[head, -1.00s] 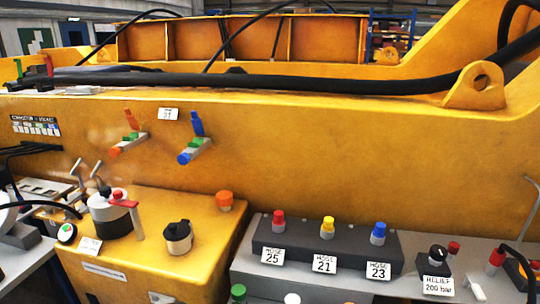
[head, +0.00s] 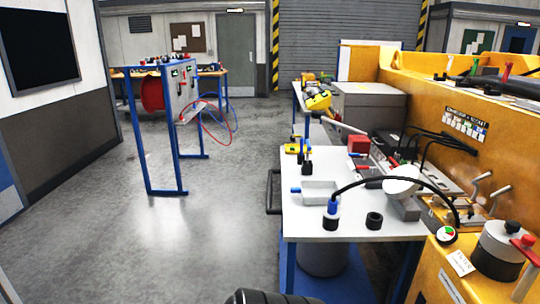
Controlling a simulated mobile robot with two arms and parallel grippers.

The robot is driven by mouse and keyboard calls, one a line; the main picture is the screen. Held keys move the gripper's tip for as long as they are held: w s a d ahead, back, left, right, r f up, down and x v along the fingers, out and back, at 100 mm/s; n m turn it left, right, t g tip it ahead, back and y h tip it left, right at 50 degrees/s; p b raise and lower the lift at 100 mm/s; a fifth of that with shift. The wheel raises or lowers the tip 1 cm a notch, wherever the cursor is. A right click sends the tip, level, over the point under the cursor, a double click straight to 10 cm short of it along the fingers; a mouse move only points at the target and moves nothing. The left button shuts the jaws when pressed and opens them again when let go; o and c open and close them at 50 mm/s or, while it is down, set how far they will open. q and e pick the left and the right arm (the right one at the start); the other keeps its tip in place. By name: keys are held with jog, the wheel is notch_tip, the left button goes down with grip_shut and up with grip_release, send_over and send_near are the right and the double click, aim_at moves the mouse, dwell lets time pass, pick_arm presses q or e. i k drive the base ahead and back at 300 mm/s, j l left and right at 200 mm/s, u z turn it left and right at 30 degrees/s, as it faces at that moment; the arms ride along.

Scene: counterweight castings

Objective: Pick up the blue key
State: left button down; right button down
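I cannot pick out a blue key for certain in the head view. A small blue piece (head: 296,190) sticks out at the left edge of a shallow grey tray (head: 320,197) on the white-topped workbench (head: 300,229); it is too small to tell what it is. A blue-topped black and white fitting (head: 331,214) stands upright in front of the tray. Neither gripper's fingertips show. A dark rounded part lies at the bottom edge, and I cannot tell what it is.
A black ring (head: 374,220), a red block (head: 359,145) and a lamp (head: 401,180) are on the bench. The yellow casting (head: 445,95) borders the right. A blue-framed panel stand (head: 167,125) is at the left. Open grey floor (head: 220,220) lies between.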

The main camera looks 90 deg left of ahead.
aim_at(309, 148)
jog(key=u, duration=2.35)
jog(key=i+j+u, duration=0.15)
